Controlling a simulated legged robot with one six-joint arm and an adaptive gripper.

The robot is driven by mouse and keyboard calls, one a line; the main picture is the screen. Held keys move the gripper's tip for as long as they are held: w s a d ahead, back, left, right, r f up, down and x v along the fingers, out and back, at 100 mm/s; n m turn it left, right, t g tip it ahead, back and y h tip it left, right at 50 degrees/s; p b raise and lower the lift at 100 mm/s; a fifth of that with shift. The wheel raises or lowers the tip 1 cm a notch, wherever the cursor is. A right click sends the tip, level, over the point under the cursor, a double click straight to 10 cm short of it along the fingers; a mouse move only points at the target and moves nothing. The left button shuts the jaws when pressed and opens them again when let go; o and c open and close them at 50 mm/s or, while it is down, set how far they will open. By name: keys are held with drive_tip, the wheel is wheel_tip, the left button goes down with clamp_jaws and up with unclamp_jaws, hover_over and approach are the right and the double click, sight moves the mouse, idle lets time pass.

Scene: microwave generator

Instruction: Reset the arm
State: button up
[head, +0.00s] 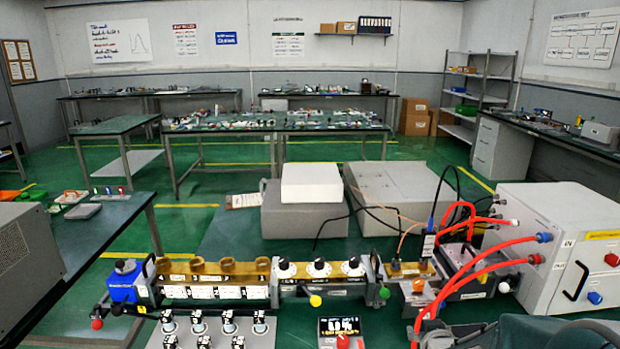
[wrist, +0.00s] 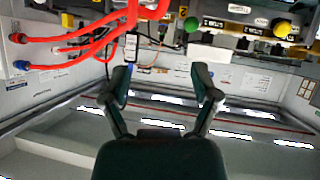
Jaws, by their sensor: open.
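My gripper (wrist: 163,82) shows in the wrist view with its two dark fingers spread wide apart. Nothing is between the fingers. The wrist picture is upside down, with the ceiling lights low in the frame and the bench equipment along the top. In the head view the gripper's fingers cannot be made out. A dark rounded part at the bottom right corner there looks like my arm. The microwave bench (head: 230,270), a brass waveguide line with several knobs, runs across the front of the head view.
A white box unit (head: 565,245) with red hoses (head: 490,250) stands at the right. Black-and-white labelled parts (head: 198,324) and a small display (head: 340,326) stand in front of the line. Grey boxes (head: 390,190) lie behind it. Green floor is open further back.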

drive_tip(key=s+a+r+g+y, duration=0.1)
drive_tip(key=s+a+r+g, duration=0.2)
drive_tip(key=s, duration=0.8)
drive_tip(key=s+a+r+g+y, duration=0.1)
drive_tip(key=s+a+r+g, duration=0.2)
drive_tip(key=s, duration=0.9)
drive_tip(key=a+r, duration=0.3)
drive_tip(key=r, duration=0.2)
drive_tip(key=shift+s+a+m, duration=0.15)
drive_tip(key=shift+s+m, duration=0.1)
drive_tip(key=shift+m, duration=0.05)
drive_tip(key=shift+w, duration=0.1)
